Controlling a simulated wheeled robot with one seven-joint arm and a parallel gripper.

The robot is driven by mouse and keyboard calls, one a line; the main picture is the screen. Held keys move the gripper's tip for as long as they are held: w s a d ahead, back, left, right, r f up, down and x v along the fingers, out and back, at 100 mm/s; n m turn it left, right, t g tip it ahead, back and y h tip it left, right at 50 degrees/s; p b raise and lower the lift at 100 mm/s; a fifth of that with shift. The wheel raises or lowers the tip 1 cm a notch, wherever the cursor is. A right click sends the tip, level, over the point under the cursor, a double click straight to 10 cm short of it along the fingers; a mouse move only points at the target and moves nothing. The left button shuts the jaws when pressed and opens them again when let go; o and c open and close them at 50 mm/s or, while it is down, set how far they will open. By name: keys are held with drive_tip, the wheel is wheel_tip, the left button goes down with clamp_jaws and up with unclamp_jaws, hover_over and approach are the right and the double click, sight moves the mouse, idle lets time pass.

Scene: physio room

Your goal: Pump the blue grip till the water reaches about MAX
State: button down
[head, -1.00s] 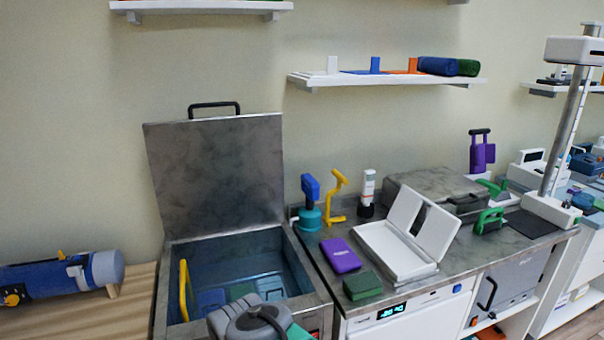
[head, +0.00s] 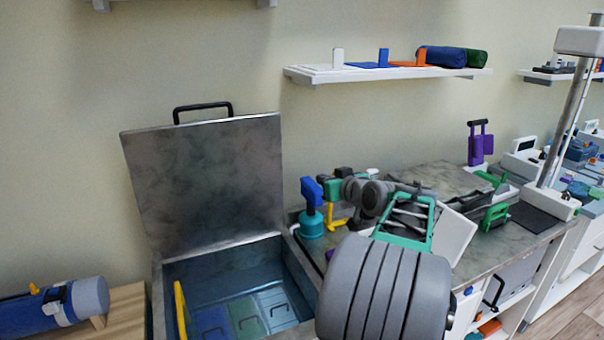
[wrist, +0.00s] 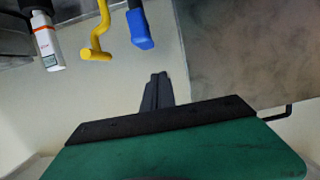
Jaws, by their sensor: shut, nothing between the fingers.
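The blue grip (head: 311,192) stands upright on a teal pump body (head: 311,224), at the back between the open steel tank (head: 297,275) and the worktop. My gripper (head: 343,172) is just right of the grip in the head view. In the wrist view my gripper (wrist: 157,91) has its dark fingers together and empty. The blue grip (wrist: 141,30) shows apart from the fingertips there. The tank looks blue inside, with coloured packs (head: 243,315) low in it. I cannot make out the water level or a MAX mark.
The tank's raised lid (head: 205,185) stands left of the pump. A yellow handle (head: 335,220) and a white bottle (wrist: 47,42) are close to the grip. My arm hides much of the worktop. A shelf (head: 385,73) hangs above.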

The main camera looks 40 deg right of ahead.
drive_tip(key=shift+s+d+r+h, duration=0.15)
drive_tip(key=shift+s+d+r, duration=0.15)
drive_tip(key=shift+d, duration=0.15)
drive_tip(key=shift+s+d+r+h, duration=0.15)
drive_tip(key=shift+d+r, duration=0.1)
drive_tip(key=shift+d, duration=0.15)
drive_tip(key=p, duration=0.3)
hover_over(315, 187)
drive_tip(key=shift+s+a+f, duration=0.1)
drive_tip(key=shift+a+f, duration=0.05)
drive_tip(key=shift+f, duration=0.4)
drive_tip(key=shift+s+a+f, duration=0.1)
drive_tip(key=shift+f, duration=0.45)
wheel_tip(315, 187, down, 4)
drive_tip(key=shift+w+d+r, duration=0.1)
drive_tip(key=shift+w+r, duration=0.05)
drive_tip(key=shift+r, duration=0.05)
drive_tip(key=shift+f, duration=0.35)
